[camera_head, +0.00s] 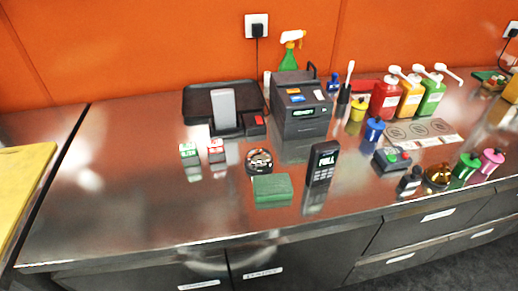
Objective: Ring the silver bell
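I cannot clearly make out a silver bell on the steel counter (120,200). A small shiny gold-coloured dome (437,177) sits near the counter's front edge at the right, between a small black bottle (409,182) and a small green bottle (465,167). A round black item with a pale patterned top (259,160) sits mid-counter behind a green block (272,188); its kind is unclear. Neither of my grippers shows in the head view.
A dark printer-like machine (300,108) stands at the back, a handheld keypad device (322,163) in front of it. Red (384,100), orange and green pump bottles stand at back right. A yellow board (22,185) lies far left. The counter's left part is clear.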

